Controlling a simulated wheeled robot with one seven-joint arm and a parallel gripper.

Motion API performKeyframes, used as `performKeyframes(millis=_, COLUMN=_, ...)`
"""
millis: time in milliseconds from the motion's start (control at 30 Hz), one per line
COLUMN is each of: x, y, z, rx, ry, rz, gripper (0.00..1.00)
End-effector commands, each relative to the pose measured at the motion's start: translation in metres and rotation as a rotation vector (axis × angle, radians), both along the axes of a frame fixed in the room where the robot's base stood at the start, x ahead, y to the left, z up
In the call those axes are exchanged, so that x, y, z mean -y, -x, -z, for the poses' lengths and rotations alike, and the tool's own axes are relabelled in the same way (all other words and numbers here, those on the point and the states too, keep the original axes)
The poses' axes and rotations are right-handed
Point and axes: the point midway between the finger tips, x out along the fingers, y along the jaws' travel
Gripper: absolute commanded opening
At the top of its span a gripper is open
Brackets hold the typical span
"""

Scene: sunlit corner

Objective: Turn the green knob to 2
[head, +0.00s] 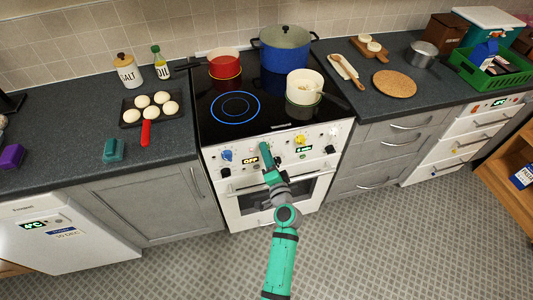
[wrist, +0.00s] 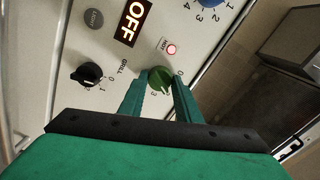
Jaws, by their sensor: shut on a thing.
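The green knob (wrist: 159,78) is on the white front panel of the stove (head: 222,191). In the wrist view it sits between the two fingertips of my gripper (wrist: 160,84), which is shut on it. I cannot tell which number the knob points to. In the head view my gripper (head: 267,152) covers the knob. A lit red HOT lamp (wrist: 171,50) and a display reading OFF (wrist: 133,22) are near the knob.
A yellow knob (head: 300,141) is further right. The oven handle runs below the panel. A red pot (head: 224,66), blue pot (head: 285,50) and cream pot (head: 304,88) stand on the hob.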

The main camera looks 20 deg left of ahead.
Motion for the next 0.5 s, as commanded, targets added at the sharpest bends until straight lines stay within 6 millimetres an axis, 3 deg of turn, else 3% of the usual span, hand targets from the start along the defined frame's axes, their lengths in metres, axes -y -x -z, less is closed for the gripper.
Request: performKeyframes(millis=500, x=-0.0016, y=0.0005, z=0.0002, rx=-0.1, ry=-0.147, rz=-0.003, gripper=0.08)
